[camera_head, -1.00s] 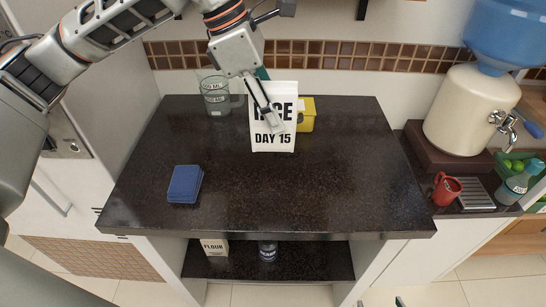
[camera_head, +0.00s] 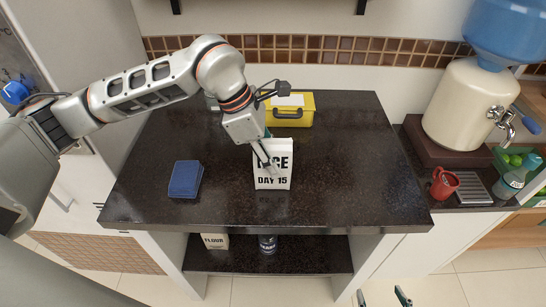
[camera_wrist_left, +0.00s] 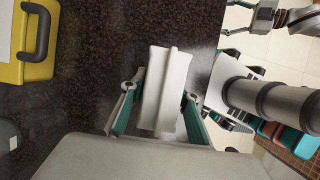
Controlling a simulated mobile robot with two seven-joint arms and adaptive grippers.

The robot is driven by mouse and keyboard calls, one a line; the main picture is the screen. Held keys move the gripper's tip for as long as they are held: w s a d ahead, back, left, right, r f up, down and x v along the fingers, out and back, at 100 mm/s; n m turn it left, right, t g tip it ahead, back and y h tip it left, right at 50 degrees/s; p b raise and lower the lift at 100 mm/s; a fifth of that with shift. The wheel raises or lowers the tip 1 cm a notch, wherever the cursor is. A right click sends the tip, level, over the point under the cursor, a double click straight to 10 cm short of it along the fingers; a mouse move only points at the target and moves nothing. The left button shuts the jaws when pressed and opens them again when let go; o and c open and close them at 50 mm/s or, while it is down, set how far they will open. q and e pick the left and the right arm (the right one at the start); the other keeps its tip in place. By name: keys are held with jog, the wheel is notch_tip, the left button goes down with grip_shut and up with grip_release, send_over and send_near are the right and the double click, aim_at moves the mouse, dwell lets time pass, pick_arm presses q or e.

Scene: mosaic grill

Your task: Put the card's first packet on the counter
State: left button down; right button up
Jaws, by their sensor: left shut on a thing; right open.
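A white packet printed RICE, DAY 15 (camera_head: 272,177) is upright in my left gripper (camera_head: 266,165), over the dark counter (camera_head: 335,170). Its fingers partly cover the lettering. I cannot tell if the packet's base touches the counter. In the left wrist view the packet (camera_wrist_left: 168,88) sits between the two teal fingers of the gripper (camera_wrist_left: 159,94). My right gripper (camera_head: 382,298) shows only its open fingertips at the bottom edge. A FLOUR packet (camera_head: 215,241) stands on the shelf below. I cannot make out which thing is the card.
A yellow box (camera_head: 300,117) with a white sheet on top stands behind the packet. A blue block (camera_head: 186,179) lies at the counter's left. A dark canister (camera_head: 267,244) is on the shelf. A red mug (camera_head: 444,183) stands at right. The counter's right half is clear.

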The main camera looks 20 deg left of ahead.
pick_arm(q)
jog(key=shift+f, duration=0.15)
jog(key=c, duration=1.5)
grip_release()
jog(key=shift+a+r, duration=0.15)
jog(key=shift+r, duration=0.35)
jog(key=b+v, duration=0.1)
jog(key=v, duration=1)
